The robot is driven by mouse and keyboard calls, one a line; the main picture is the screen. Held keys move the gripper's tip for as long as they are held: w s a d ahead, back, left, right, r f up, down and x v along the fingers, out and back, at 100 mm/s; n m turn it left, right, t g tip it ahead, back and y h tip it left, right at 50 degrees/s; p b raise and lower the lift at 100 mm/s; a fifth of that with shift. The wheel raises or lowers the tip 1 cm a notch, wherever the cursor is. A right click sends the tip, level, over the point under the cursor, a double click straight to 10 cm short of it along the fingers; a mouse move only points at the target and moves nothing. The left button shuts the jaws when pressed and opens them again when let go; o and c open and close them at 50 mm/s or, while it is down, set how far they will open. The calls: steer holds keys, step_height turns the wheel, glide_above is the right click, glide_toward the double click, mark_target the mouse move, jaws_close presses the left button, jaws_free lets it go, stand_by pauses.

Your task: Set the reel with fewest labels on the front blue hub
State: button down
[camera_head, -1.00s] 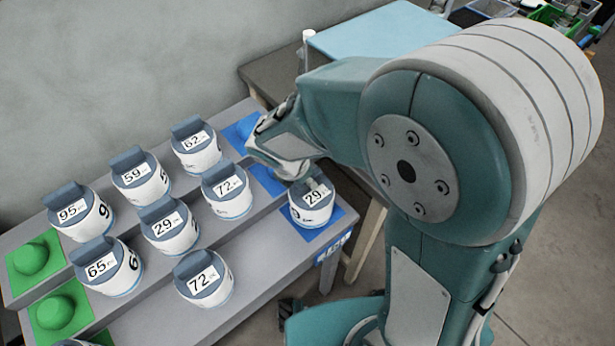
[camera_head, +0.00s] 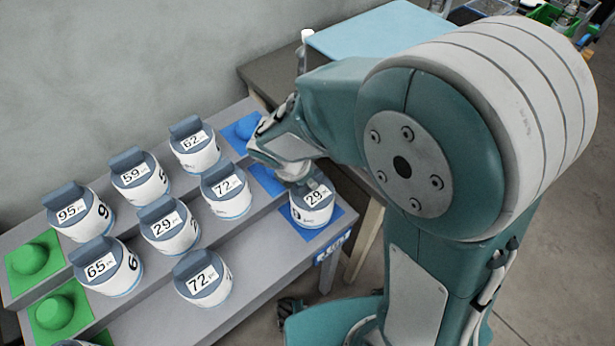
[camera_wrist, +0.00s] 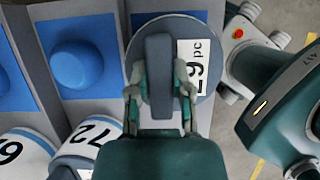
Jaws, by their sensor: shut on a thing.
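My gripper (camera_wrist: 158,85) is shut on the raised grip of a white reel with a grey top, labelled 29 (camera_head: 313,207). This reel stands upright at the front blue pad (camera_head: 338,213), at the right end of the lowest step. The hub under it is hidden, so I cannot tell whether it is fully seated. In the wrist view the reel's top (camera_wrist: 204,26) fills the upper middle, its grip between my fingers. A second reel labelled 29 (camera_head: 170,229) stands on the middle step.
Other reels on the steps read 62 (camera_head: 197,156), 59 (camera_head: 143,184), 95 (camera_head: 84,219), 65 (camera_head: 109,271), 72 (camera_head: 228,194) and 72 (camera_head: 205,283). Two bare blue hubs show in the wrist view, one nearer (camera_wrist: 78,66). Green hubs (camera_head: 30,259) are at left.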

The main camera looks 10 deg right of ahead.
steer(key=shift+f, duration=0.3)
steer(key=c, duration=0.8)
jaws_free()
steer(key=shift+r, duration=0.1)
steer(key=v, duration=1)
steer(key=shift+a+r, duration=0.15)
steer(key=shift+r, duration=0.2)
steer(key=s+d+r+m+t+y, duration=0.1)
steer(key=s+d+r+m, duration=0.2)
steer(key=m, duration=0.5)
steer(key=s+d+r+m+t+y, duration=0.1)
steer(key=s+d+r+m, duration=0.1)
steer(key=s+d+m, duration=0.2)
steer(key=s+d+r+m+t+y, duration=0.1)
steer(key=s+d+r+m, duration=0.2)
steer(key=d+m, duration=0.4)
steer(key=shift+s+d+r+m+y, duration=0.1)
steer(key=shift+m+y, duration=0.05)
steer(key=shift+m, duration=0.8)
steer(key=shift+s+r+m+y, duration=0.1)
steer(key=shift+s+r+m, duration=0.05)
steer(key=shift+m, duration=0.85)
steer(key=shift+s+d+r+m+y, duration=0.1)
steer(key=shift+m+y, duration=0.05)
steer(key=shift+m, duration=0.8)
